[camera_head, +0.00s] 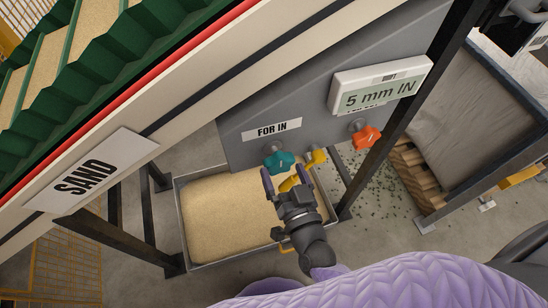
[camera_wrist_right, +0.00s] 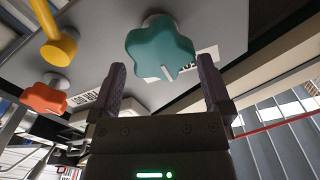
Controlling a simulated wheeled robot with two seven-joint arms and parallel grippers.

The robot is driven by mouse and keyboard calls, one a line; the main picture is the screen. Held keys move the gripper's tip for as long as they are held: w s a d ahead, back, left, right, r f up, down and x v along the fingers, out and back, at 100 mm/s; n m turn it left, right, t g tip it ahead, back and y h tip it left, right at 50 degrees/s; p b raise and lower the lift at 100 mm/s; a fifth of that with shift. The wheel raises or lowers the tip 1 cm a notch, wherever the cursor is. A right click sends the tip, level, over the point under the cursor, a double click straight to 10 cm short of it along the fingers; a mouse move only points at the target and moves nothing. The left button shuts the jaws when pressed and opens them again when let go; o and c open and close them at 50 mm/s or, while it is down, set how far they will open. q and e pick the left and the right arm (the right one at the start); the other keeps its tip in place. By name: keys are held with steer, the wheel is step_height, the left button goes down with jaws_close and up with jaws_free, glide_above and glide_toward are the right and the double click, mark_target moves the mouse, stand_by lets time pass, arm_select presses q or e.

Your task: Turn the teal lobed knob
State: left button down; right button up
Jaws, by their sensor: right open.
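The teal lobed knob (camera_head: 279,161) sticks out from the grey panel below the "FOR IN" label. My right gripper (camera_head: 284,176) is just in front of it, with its jaws apart and pointing at the knob. My left gripper is not in view.
A yellow handle (camera_head: 318,156) and an orange lobed knob (camera_head: 366,136) sit to the right on the same panel (camera_head: 238,140). A display (camera_head: 380,86) reads "5 mm IN". A sand tray (camera_head: 182,225) lies below. A dark post (camera_head: 385,130) stands right of the knobs.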

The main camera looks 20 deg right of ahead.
mark_target(281, 168)
steer(key=w, duration=0.3)
steer(key=shift+f, duration=0.1)
steer(key=shift+w, duration=0.4)
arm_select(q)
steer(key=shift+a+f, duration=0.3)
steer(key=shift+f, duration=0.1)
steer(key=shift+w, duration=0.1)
arm_select(e)
steer(key=c, duration=1)
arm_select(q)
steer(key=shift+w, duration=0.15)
arm_select(e)
steer(key=shift+o, duration=0.2)
